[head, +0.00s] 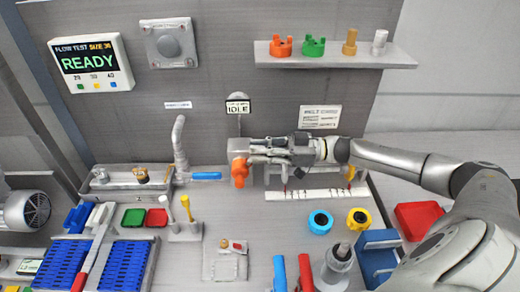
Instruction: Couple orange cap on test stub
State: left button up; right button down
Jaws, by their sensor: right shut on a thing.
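The orange cap (239,171) is at the centre, at the tips of my right gripper (251,154). My right arm comes in from the right, and the gripper is shut on the cap. The cap is in front of a grey block (239,146) below the "IDLE" sign (238,108). I cannot pick out the test stub clearly; the cap and gripper may cover it. I cannot tell whether the cap touches the block or is around a stub. My left gripper is not in view.
A shelf (330,63) holds orange, green, brass and silver fittings. A bent grey pipe (179,140) and a blue-handled valve (206,176) stand left of the cap. Blue (320,221) and yellow (358,221) rings lie in front. The screen (90,63) reads "READY".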

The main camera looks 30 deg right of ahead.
jog(key=shift+s+a+f+t+h+p, duration=0.25)
jog(key=shift+s+a+t+h+p, duration=0.25)
jog(key=shift+t+h+p, duration=0.8)
jog(key=shift+s+a+f+t+h+p, duration=0.2)
jog(key=shift+s+a+t+h+p, duration=0.35)
jog(key=shift+t+h+p, duration=0.7)
jog(key=shift+s+a+f+t+h+p, duration=0.3)
jog(key=shift+a+t+h+p, duration=0.5)
jog(key=shift+t+p, duration=0.8)
jog(key=shift+d+t+h, duration=0.15)
jog(key=shift+t+h, duration=0.2)
jog(key=c, duration=1.8)
grip_release()
jog(key=shift+r, duration=0.1)
jog(key=shift+r, duration=0.1)
notch_tip(320, 180, up, 10)
